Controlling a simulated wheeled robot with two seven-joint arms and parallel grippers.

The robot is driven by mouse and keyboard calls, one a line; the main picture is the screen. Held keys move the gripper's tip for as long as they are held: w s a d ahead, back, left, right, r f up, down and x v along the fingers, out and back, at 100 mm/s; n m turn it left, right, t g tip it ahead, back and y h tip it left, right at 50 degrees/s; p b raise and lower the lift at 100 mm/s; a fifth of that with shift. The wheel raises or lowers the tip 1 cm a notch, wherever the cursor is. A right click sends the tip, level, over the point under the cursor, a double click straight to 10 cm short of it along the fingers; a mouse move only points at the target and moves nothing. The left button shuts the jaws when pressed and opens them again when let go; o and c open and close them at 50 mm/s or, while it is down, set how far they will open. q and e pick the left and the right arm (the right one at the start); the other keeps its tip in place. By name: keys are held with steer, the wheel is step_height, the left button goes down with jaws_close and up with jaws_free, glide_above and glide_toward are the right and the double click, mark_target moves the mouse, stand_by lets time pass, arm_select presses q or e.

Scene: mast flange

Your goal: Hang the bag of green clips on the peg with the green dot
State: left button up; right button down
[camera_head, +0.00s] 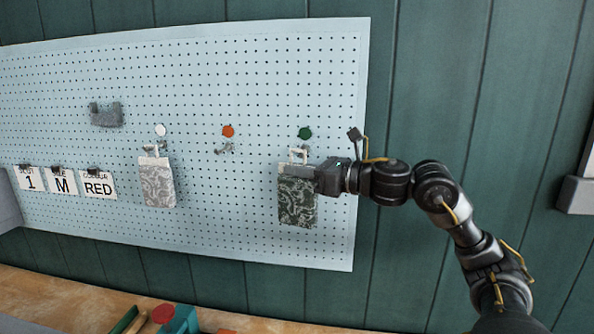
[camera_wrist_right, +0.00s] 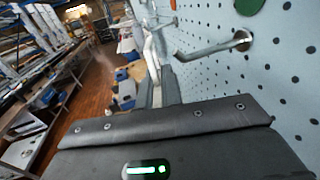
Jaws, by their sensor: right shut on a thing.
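The bag of green clips (camera_head: 297,205) is a dark green patterned pouch with a white hanger loop (camera_head: 298,154) on top. It hangs upright in front of the pegboard, below the green dot (camera_head: 305,132). My right gripper (camera_head: 318,174) is shut on the bag near its top edge, reaching in from the right. In the wrist view the metal peg (camera_wrist_right: 213,48) sticks out from the board below the green dot (camera_wrist_right: 249,5). The pale loop (camera_wrist_right: 152,62) is close to the peg's outer end; I cannot tell whether it is around it. My left gripper is not in view.
A grey patterned bag (camera_head: 157,185) hangs under the white dot (camera_head: 161,131). The peg (camera_head: 224,149) under the orange dot (camera_head: 228,131) is empty. Cards reading 1, M and RED (camera_head: 98,186) are clipped at the left. A wooden bench (camera_head: 60,300) with tools runs below the pegboard (camera_head: 250,80).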

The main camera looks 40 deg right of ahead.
steer(key=shift+w+d, duration=0.55)
steer(key=shift+d, duration=0.15)
steer(key=shift+w+d+f+b, duration=0.2)
steer(key=shift+w+d+f, duration=0.15)
steer(key=shift+w+d, duration=0.25)
steer(key=shift+w+d+f+b, duration=0.15)
steer(key=shift+w+d+f, duration=0.2)
steer(key=shift+d, duration=0.35)
steer(key=shift+w, duration=0.1)
steer(key=shift+r, duration=0.1)
steer(key=c, duration=1.5)
jaws_free()
